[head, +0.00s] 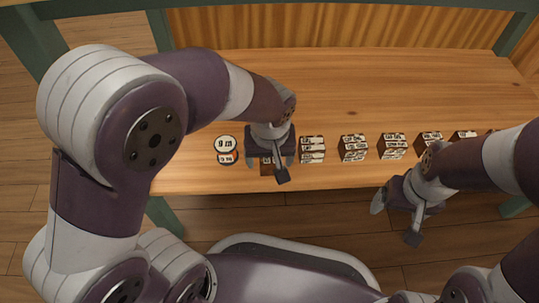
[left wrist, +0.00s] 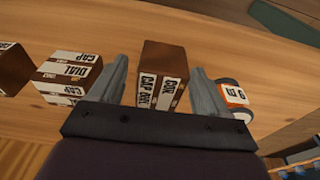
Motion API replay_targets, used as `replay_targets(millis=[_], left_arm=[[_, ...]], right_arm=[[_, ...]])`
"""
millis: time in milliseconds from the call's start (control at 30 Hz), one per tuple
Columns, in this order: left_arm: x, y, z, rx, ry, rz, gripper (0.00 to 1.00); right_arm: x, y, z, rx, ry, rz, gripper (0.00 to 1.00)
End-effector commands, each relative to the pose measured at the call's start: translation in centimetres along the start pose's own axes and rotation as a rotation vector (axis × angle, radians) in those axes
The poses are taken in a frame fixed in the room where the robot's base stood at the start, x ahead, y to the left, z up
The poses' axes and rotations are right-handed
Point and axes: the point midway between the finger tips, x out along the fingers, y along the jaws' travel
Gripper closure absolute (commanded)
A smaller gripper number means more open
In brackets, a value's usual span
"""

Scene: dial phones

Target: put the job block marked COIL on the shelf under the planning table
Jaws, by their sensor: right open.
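The planning table (head: 340,85) is a wooden top with green legs, with a row of brown blocks bearing white printed labels near its front edge. My left gripper (head: 270,160) is over the left end of the row. In the left wrist view, its two fingers (left wrist: 162,95) stand on either side of one brown block (left wrist: 164,60), with a gap showing at least on the left. That block's labels seem to read CAP, BELL and perhaps COIL; I cannot read them surely. My right gripper (head: 397,205) is open and empty in front of the table's edge. The shelf is not clearly visible.
Several more labelled blocks stand to the right, the nearest one (head: 313,150) close to my left gripper; the left wrist view shows its DIAL and CAP labels (left wrist: 70,75). A round numbered piece (head: 226,145) stands just left of the gripper. The table's back half is clear.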

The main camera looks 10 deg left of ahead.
Motion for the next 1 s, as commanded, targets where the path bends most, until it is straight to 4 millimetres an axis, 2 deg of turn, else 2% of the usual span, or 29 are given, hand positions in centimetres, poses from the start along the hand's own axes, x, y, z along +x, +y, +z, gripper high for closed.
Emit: replay_targets(millis=[200, 500, 567, 1000], left_arm=[[-0.8, 0.0, -0.1, 0.000, 0.001, 0.001, 0.24], [-7.1, 0.0, -0.2, 0.001, 0.001, 0.001, 0.24], [-7.9, 0.0, -0.2, 0.001, 0.001, 0.001, 0.24], [-7.8, 0.0, -0.1, 0.000, 0.000, 0.000, 0.24]], right_arm=[[-0.4, 0.0, 0.0, 0.000, 0.000, 0.000, 0.16], [-5.7, 0.0, -0.7, 0.000, 0.000, 0.000, 0.16], [-6.2, 0.0, -0.8, 0.000, 0.000, 0.000, 0.16], [-6.0, 0.0, -0.7, 0.000, 0.000, 0.000, 0.16]])
